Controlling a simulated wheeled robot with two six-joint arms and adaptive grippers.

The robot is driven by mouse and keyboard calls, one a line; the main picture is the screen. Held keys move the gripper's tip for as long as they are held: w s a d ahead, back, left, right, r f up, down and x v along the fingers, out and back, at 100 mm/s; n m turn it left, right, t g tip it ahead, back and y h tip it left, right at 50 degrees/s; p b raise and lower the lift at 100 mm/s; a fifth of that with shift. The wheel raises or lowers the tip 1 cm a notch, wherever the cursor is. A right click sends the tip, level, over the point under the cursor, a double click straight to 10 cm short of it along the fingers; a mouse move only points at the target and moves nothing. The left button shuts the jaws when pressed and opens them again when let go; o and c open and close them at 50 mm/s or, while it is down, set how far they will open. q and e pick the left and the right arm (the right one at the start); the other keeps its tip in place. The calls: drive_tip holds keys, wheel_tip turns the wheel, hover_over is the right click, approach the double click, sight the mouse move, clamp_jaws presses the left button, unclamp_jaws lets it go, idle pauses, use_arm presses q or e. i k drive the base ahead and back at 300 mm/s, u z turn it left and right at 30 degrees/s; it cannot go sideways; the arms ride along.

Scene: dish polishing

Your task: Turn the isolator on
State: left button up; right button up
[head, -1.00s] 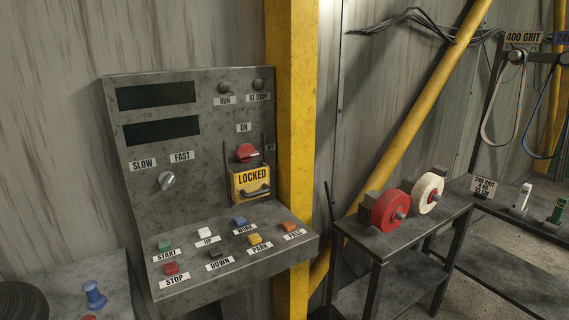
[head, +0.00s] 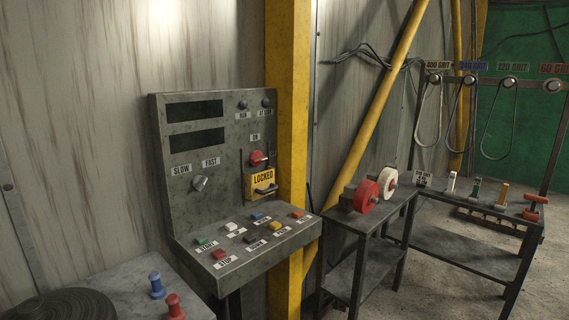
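The isolator is a red rotary knob (head: 257,158) on the upright face of the grey control panel (head: 225,210), below a small "ON" label (head: 255,137). A yellow plate marked "LOCKED" (head: 263,181) with a dark handle sits directly below the knob, close against it. The knob's pale pointer mark points to the right, away from the "ON" label above. Neither of my grippers shows in the head view.
Several coloured buttons (head: 234,225) sit on the panel's sloping shelf. A yellow post (head: 288,110) stands just right of the panel. A bench with red (head: 366,196) and white wheels (head: 388,181) is further right. Blue (head: 157,285) and red (head: 175,306) knobbed pieces stand at lower left.

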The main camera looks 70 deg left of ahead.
sight(256, 158)
drive_tip(key=u, duration=0.2)
drive_tip(key=i, duration=1.55)
drive_tip(key=u, duration=0.8)
drive_tip(key=i, duration=1.1)
drive_tip(key=u, duration=0.75)
